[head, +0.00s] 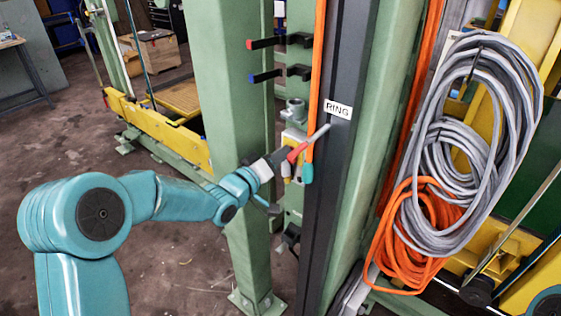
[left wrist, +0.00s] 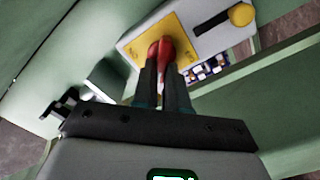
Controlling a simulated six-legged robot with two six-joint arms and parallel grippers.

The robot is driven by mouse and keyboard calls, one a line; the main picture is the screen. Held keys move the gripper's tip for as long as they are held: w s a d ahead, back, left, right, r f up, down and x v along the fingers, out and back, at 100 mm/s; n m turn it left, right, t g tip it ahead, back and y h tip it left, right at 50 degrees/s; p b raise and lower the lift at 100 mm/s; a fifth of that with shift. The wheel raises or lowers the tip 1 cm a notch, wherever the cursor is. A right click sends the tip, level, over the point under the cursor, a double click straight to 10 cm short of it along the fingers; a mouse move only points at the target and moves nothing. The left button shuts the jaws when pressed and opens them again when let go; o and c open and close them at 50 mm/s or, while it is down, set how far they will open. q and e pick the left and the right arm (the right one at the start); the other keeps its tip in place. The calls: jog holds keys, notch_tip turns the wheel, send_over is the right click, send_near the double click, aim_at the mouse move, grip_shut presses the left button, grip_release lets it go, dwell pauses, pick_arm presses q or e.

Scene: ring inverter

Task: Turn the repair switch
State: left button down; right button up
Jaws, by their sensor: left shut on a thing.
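The repair switch is a red handle (left wrist: 160,50) on a yellow plate (left wrist: 178,32), set on a pale grey box (left wrist: 133,42) in the left wrist view. My left gripper (left wrist: 166,68) is shut on the red handle, with one finger on each side of it. In the head view my left gripper (head: 284,160) reaches the small switch box (head: 293,138) on the green post. A red part (head: 297,152) shows just beyond the fingers there. The gripper hides part of the handle and plate. My right gripper is not in view.
Black hooks with red and blue tips (head: 275,43) stick out above the box. A dark post labelled RING (head: 338,109) stands close on the right. Grey cable coils (head: 420,130) hang further right.

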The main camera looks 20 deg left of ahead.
pick_arm(q)
jog(key=n, duration=0.5)
jog(key=f+n, duration=0.1)
jog(key=n, duration=0.2)
jog(key=shift+a+n+b, duration=0.2)
jog(key=shift+n+b, duration=0.1)
jog(key=shift+b, duration=0.1)
dwell(0.4)
jog(key=c, duration=1.2)
grip_release()
jog(key=shift+o, duration=0.2)
jog(key=b+v, duration=0.2)
jog(key=v, duration=1.4)
jog(key=shift+s+r, duration=0.1)
jog(key=shift+s, duration=0.05)
